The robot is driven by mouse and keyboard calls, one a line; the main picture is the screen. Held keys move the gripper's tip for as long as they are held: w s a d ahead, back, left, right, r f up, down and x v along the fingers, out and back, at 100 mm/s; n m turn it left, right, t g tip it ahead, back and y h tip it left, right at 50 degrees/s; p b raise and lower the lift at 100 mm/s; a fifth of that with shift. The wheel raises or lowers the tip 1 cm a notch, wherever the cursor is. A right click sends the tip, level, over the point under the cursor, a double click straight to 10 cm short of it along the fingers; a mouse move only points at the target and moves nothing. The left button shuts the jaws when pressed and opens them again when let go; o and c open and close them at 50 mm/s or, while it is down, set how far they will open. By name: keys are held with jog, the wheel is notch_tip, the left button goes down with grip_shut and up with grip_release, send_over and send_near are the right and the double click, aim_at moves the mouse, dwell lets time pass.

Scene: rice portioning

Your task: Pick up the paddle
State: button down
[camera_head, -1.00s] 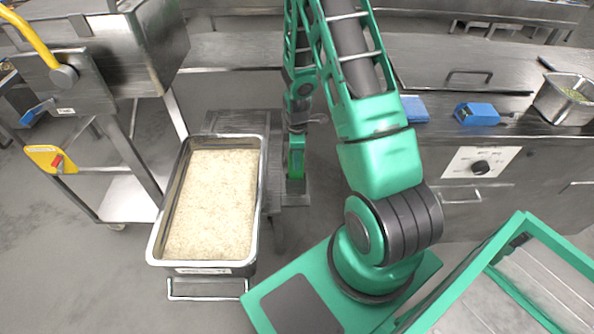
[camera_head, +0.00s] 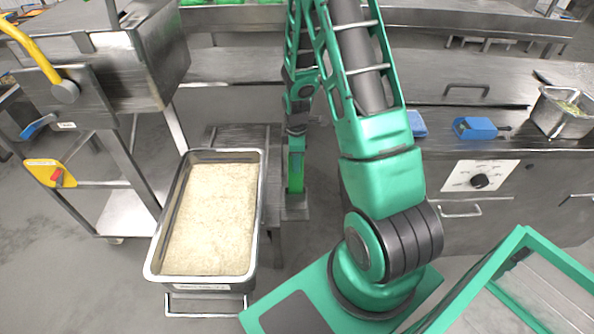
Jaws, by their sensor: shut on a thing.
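My arm reaches over the floor, and its far end points down just right of the rice pan (camera_head: 165,225). My gripper (camera_head: 296,131) is small, dark and seen from behind. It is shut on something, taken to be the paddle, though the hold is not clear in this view. A narrow green upright piece (camera_head: 295,172) with a flat grey plate (camera_head: 294,208) below it lies in line with the gripper. I cannot tell whether these belong to the paddle. The pan is metal, deep and full of pale rice.
A metal cart (camera_head: 124,206) with a yellow handle (camera_head: 28,44) stands left. A low metal stand (camera_head: 232,138) adjoins the rice pan.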

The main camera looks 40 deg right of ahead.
notch_tip(320, 180, up, 13)
jog(key=shift+r, duration=0.1)
dwell(0.3)
dwell(0.4)
